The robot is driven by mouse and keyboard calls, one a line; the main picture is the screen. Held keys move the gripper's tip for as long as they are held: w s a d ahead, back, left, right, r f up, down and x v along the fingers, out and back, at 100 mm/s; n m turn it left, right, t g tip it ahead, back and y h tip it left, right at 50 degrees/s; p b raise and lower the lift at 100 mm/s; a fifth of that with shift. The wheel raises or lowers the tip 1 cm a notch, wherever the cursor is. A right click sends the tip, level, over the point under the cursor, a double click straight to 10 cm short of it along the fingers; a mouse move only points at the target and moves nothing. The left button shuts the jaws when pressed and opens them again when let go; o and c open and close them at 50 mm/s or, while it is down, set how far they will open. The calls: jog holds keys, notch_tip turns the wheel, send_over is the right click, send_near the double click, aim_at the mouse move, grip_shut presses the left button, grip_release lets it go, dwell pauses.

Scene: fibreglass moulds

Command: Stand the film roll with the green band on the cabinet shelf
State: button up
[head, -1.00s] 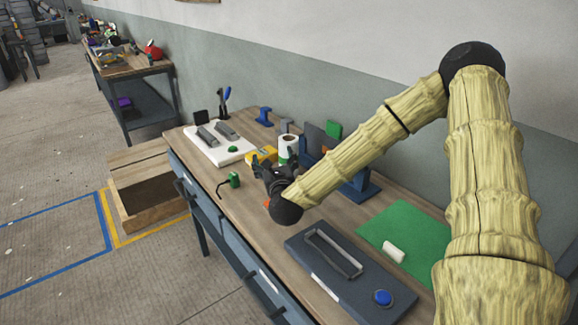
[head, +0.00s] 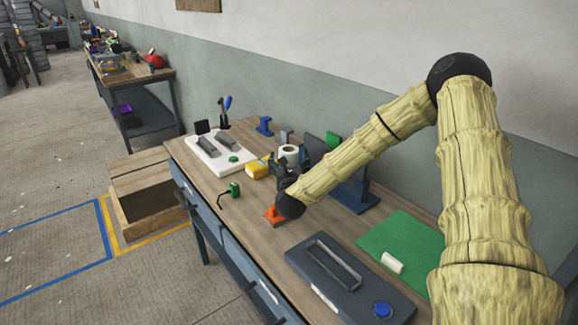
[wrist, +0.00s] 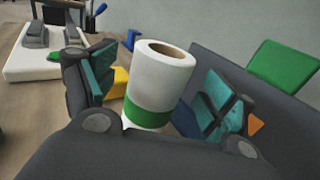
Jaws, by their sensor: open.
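The film roll is white with a green band near its bottom and a brown hollow core. It stands upright in the wrist view (wrist: 160,82) and on the workbench in the head view (head: 289,152), where its lower part is hidden behind my gripper. My gripper (head: 284,168) is open, its teal-padded fingers (wrist: 152,95) on either side of the roll in the wrist view. Gaps show between the roll and both pads. I cannot make out the cabinet shelf in these views.
A yellow object (head: 257,170) sits just left of the roll, and a blue stand with dark plates (head: 355,197) is to its right. A white board (head: 218,154), an orange block (head: 274,214), a dark case (head: 350,280) and a green mat (head: 400,242) share the bench.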

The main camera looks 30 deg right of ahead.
jog(key=shift+w+d+r+p, duration=0.2)
jog(key=shift+w+d, duration=0.1)
jog(key=shift+w, duration=0.15)
jog(key=shift+w+d+r+p, duration=0.15)
jog(key=shift+w+d, duration=0.15)
jog(key=shift+w, duration=0.15)
jog(key=shift+w+d+f, duration=0.15)
jog(key=shift+w+d, duration=0.2)
jog(key=shift+w, duration=0.15)
jog(key=shift+c, duration=0.3)
grip_shut()
